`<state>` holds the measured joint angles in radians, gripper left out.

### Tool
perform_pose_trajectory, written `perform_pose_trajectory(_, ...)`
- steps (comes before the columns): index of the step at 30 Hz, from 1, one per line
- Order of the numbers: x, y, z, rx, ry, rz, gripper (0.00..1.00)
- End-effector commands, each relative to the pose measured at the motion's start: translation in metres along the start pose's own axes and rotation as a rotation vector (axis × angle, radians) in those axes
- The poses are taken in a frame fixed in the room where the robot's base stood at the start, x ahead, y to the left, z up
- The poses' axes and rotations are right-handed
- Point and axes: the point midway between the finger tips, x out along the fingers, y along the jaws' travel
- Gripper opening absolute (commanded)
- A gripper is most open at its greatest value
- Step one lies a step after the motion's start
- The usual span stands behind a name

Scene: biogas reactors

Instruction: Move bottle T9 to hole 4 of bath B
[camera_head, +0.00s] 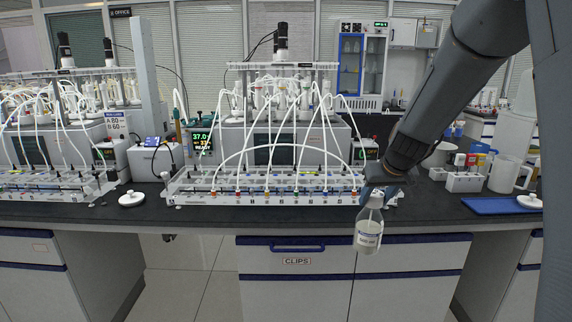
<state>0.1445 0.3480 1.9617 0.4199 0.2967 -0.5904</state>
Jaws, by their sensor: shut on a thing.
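My gripper (374,189) is shut on a clear bottle (369,224) by its neck. The bottle hangs upright in front of the bench edge, with pale contents and a white label too small to read for certain. Behind it on the bench, a bath unit (276,143) with tubes and a stirrer motor on top stands in the middle. A long tray with coloured fittings (260,198) runs along its front. A second, similar unit (45,140) stands at the left. I cannot read which bath is B, and hole 4 cannot be told apart.
A white round lid (132,198) lies on the bench between the units. Drawers marked CLIPS (297,262) are below.

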Motion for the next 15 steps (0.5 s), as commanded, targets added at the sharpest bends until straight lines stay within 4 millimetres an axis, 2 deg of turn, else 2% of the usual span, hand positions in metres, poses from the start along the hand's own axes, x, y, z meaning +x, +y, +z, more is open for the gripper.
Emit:
perform_pose_trajectory(3,-0.019,0.000,-0.014,-0.017,0.008,-0.008,0.00)
perform_pose_trajectory(15,-0.077,-0.001,-0.043,-0.074,0.007,-0.044,0.00)
